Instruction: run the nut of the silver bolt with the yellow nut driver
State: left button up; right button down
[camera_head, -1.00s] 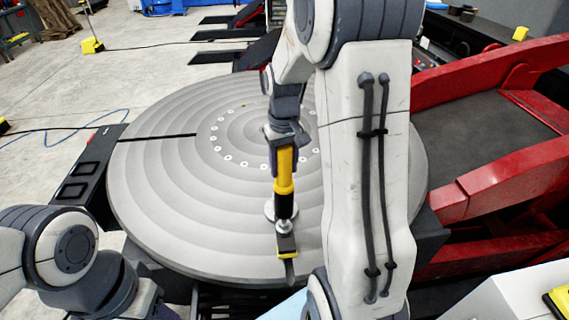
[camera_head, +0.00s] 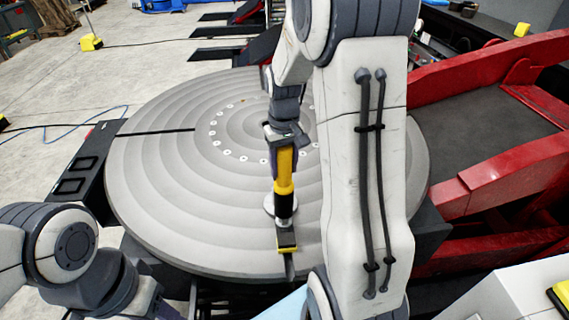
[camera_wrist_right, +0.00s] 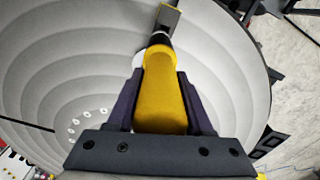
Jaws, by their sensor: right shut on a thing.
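My right gripper (camera_head: 284,150) is shut on the yellow nut driver (camera_head: 284,178), which points down at the near part of the round grey table. In the right wrist view the yellow handle (camera_wrist_right: 161,95) sits between both fingers. The driver's dark lower end meets a silver round piece (camera_head: 269,205), likely the silver bolt's place; the nut itself is hidden. A yellow and black clamp-like piece (camera_head: 287,242) lies just in front, at the table's near edge. My left arm shows at the lower left, but its gripper is not in view.
The ridged round table (camera_head: 160,190) has a ring of small holes at its middle. Red frame arms (camera_head: 500,185) stand at the right. A black box-like part (camera_head: 80,175) lies left of the table. Most of the table top is bare.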

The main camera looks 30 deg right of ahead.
aim_at(284, 179)
jog(key=shift+f+b, duration=0.95)
jog(key=shift+f, duration=0.6)
jog(key=shift+f, duration=0.55)
jog(key=shift+f+b, duration=0.25)
jog(key=shift+b, duration=0.1)
jog(key=shift+s+a+r+p, duration=0.1)
jog(key=shift+s+r+p, duration=0.1)
jog(key=shift+r+p, duration=0.9)
dwell(1.4)
jog(key=shift+r+p, duration=0.45)
jog(key=shift+p, duration=0.55)
dwell(0.4)
jog(key=shift+w+r, duration=0.1)
jog(key=shift+r, duration=0.15)
